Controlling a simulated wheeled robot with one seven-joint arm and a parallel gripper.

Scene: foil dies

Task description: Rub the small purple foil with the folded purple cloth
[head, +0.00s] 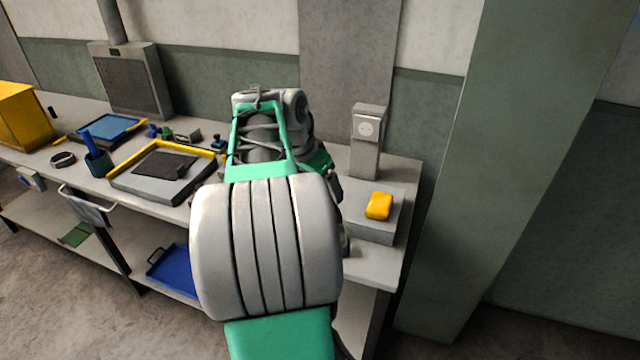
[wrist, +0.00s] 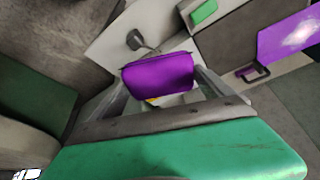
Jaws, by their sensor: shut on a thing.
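The folded purple cloth (wrist: 158,72) shows in the wrist view as a soft, rounded purple pad. It lies between the two fingers of my gripper (wrist: 160,85), which is shut on it. In the head view my own arm hides both the gripper and the cloth. I cannot make out the small purple foil for sure in either view. What lies under the cloth is mostly hidden, with only a bit of yellow and white showing below it.
A yellow block (head: 379,205) sits on a grey block at the bench's right end, near a grey post (head: 366,140). A yellow-edged tray (head: 125,185) holds a dark sheet to the left. A blue tray (head: 172,272) is on the lower shelf. A purple panel (wrist: 288,38) shows in the wrist view.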

